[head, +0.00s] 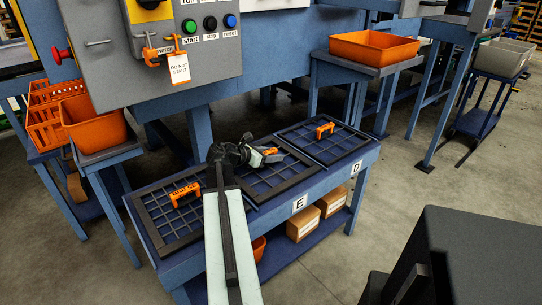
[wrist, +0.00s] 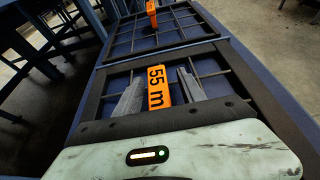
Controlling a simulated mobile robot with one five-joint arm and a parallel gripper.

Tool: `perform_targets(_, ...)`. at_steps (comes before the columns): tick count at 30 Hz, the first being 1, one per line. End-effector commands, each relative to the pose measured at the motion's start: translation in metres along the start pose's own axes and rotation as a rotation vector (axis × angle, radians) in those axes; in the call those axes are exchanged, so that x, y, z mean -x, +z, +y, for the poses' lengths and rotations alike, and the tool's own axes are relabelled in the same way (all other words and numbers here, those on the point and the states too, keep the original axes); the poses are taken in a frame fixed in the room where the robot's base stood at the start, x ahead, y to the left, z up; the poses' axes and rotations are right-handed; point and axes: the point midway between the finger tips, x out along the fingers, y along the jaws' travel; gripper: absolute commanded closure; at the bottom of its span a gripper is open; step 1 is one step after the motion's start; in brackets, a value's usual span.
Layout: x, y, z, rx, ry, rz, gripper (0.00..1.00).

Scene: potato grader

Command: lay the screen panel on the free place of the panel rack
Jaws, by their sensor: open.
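The panel rack (head: 274,206) is a low blue table. Three dark grid screen panels lie flat on its top, each with an orange handle. The middle screen panel (head: 296,176) is partly hidden by my arm in the head view. My gripper (head: 268,156) is over it. In the wrist view my gripper (wrist: 159,76) is open, its two grey fingers on either side of the orange handle (wrist: 157,97) marked "55 m". I cannot tell whether they touch it. The left panel (head: 150,209) and right panel (head: 345,147) lie beside it. I see no bare place on the rack top.
Labels E (head: 300,203) and D (head: 356,167) mark the rack's front edge. Cardboard boxes (head: 303,222) stand on its lower shelf. A control box (head: 185,50) with a hanging tag overhangs the back left. Orange bins (head: 375,48) stand at both sides. Floor is clear in front.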

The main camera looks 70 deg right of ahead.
Motion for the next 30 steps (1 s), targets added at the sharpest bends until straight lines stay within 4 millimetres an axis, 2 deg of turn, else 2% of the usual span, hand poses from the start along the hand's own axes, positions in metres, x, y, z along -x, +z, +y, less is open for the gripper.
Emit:
perform_targets(12, 0.07, 0.003, 0.001, 0.002, 0.003, -0.002, 0.53)
perform_targets(16, 0.079, 0.001, 0.001, 0.002, 0.001, -0.003, 0.53)
perform_targets(25, 0.078, 0.001, 0.001, 0.001, -0.001, -0.003, 0.53)
perform_targets(30, 0.089, 0.027, 0.001, 0.001, -0.001, -0.003, 0.53)
